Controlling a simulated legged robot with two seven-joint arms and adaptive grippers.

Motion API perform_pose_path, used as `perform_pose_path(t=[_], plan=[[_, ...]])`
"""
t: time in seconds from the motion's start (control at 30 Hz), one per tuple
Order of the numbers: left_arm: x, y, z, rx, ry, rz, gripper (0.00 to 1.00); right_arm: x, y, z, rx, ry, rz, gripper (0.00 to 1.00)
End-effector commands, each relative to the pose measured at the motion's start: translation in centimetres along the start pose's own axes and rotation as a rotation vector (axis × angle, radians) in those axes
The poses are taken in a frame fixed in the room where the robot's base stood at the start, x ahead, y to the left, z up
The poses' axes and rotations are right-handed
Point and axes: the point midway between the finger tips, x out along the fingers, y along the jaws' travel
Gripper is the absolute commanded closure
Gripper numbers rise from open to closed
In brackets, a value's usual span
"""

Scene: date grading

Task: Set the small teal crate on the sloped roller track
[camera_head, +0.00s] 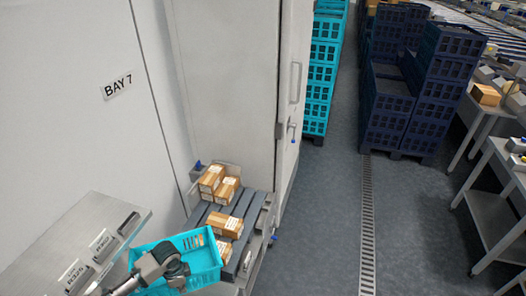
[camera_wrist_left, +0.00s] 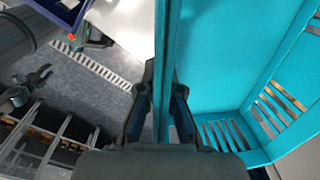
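The small teal crate (camera_head: 205,262) is at the bottom of the head view, tilted in the picture, and its interior looks empty. My left gripper (camera_head: 178,272) is at its near left side. In the left wrist view the gripper's fingers (camera_wrist_left: 163,112) stand on both sides of a teal crate wall (camera_wrist_left: 235,75), pinching it. No rollers can be made out; a low stand with dark slats (camera_head: 246,203) carries several cartons just beyond the crate. The crate overlaps its near left corner in the picture; contact cannot be told. My right gripper (camera_wrist_left: 40,78) shows in the left wrist view, fingers spread and empty.
A grey shelf with label holders (camera_head: 102,225) stands left of the crate. Cartons (camera_head: 226,223) occupy much of the slatted stand. A white cabinet (camera_head: 225,90) rises behind it. Tall stacks of teal (camera_head: 322,75) and dark blue crates (camera_head: 400,110) stand farther back.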

Motion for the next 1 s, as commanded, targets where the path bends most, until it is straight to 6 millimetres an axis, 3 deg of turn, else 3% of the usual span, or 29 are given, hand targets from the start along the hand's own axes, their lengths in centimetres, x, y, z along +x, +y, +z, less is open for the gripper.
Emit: perform_pose_path(t=[0.2,0.5,0.7,1.0], plan=[[-2.6,-0.1,-5.2,-0.480,0.006,-0.005,1.00,2.6,-0.8,0.2,0.003,0.001,-0.009,0.60],[-6.3,0.4,-9.2,-1.004,0.003,-0.003,1.00,4.7,-1.3,0.3,0.004,0.000,-0.014,0.60],[-7.4,0.6,-10.0,-1.136,0.002,-0.004,1.00,5.0,-0.9,0.5,0.002,-0.001,-0.009,0.60],[-7.6,0.6,-10.0,-1.149,0.001,-0.001,1.00,4.8,-0.7,0.5,0.000,-0.002,-0.007,0.60]])
